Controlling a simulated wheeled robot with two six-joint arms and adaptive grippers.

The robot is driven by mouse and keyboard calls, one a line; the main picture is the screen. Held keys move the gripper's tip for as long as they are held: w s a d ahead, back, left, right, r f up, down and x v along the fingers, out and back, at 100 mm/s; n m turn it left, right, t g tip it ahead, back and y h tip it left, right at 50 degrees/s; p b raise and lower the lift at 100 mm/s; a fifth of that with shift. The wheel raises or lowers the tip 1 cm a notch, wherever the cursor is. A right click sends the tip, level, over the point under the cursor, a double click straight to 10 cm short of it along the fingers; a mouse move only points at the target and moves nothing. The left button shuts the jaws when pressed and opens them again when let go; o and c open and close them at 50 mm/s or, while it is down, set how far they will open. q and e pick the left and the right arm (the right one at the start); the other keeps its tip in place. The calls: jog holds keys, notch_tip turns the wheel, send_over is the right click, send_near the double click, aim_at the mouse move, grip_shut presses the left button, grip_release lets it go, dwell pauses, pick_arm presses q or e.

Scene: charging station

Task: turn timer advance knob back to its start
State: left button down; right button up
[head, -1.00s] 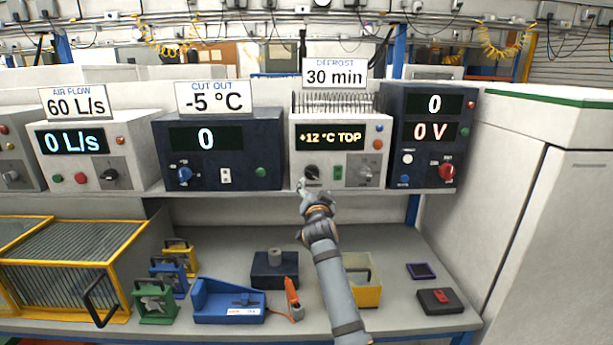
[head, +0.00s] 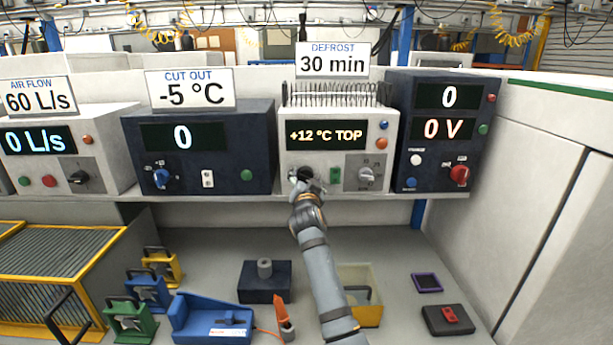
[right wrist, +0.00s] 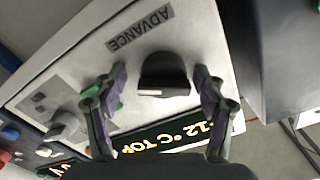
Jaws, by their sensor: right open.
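The timer unit is a white box (head: 289,117) under the "DEFROST 30 min" sign, its display reading "+12 °C TOP". Its black advance knob (right wrist: 163,72) sits beside the "ADVANCE" label (right wrist: 140,28) in the right wrist view, with a pale mark on its edge. My right gripper (head: 308,181) is at the knob and partly hides it in the head view. In the right wrist view its fingers (right wrist: 160,82) are open, one on each side of the knob, with visible gaps; whether either touches it I cannot tell. My left gripper is not in view.
A green switch (head: 335,175) and a grey knob (head: 368,174) are right of the advance knob. The dark "CUT OUT" unit (head: 225,150) and a dark voltage unit (head: 440,155) flank the timer.

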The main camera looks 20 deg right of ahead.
jog(key=shift+s+a+r, duration=0.3)
jog(key=shift+s+r, duration=0.1)
jog(key=shift+s, duration=0.1)
jog(key=c, duration=0.5)
jog(key=shift+w+d+f, duration=0.1)
jog(key=shift+c, duration=1)
jog(key=c, duration=0.5)
jog(key=shift+o, duration=0.2)
jog(key=shift+n, duration=1.2)
jog(key=shift+n+p, duration=0.35)
jog(key=shift+n, duration=0.55)
jog(key=n+p, duration=0.1)
jog(key=n, duration=0.2)
jog(key=shift+n, duration=0.3)
jog(key=n+p, duration=0.1)
jog(key=n, duration=0.1)
jog(key=shift+n, duration=0.3)
jog(key=n+p, duration=0.3)
jog(key=n, duration=0.3)
jog(key=shift+w, duration=0.1)
jog(key=n+p, duration=0.2)
jog(key=n, duration=0.2)
pick_arm(q)
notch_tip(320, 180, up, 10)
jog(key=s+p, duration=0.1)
jog(key=p, duration=0.1)
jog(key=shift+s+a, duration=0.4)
pick_arm(e)
jog(key=shift+n, duration=1.7)
jog(key=shift+f, duration=0.1)
